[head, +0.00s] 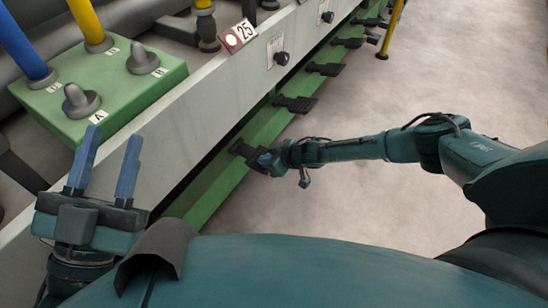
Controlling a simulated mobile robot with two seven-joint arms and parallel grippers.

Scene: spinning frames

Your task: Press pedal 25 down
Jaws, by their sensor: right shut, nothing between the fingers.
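A label plate with the number 25 (238,36) and a lit round lamp is fixed on the top edge of the grey machine rail. Several black pedals stick out from a green lower beam along the floor. The nearest pedal (243,149) is at my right gripper (264,160), which reaches in from the right and is shut and empty. The gripper partly covers this pedal; I cannot tell whether they touch. Another pedal (295,103) lies further along the beam. My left gripper (107,165) is open and empty at the left, with its two blue fingers pointing up.
A yellow post (389,35) stands at the top. The floor (370,100) on the right is clear.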

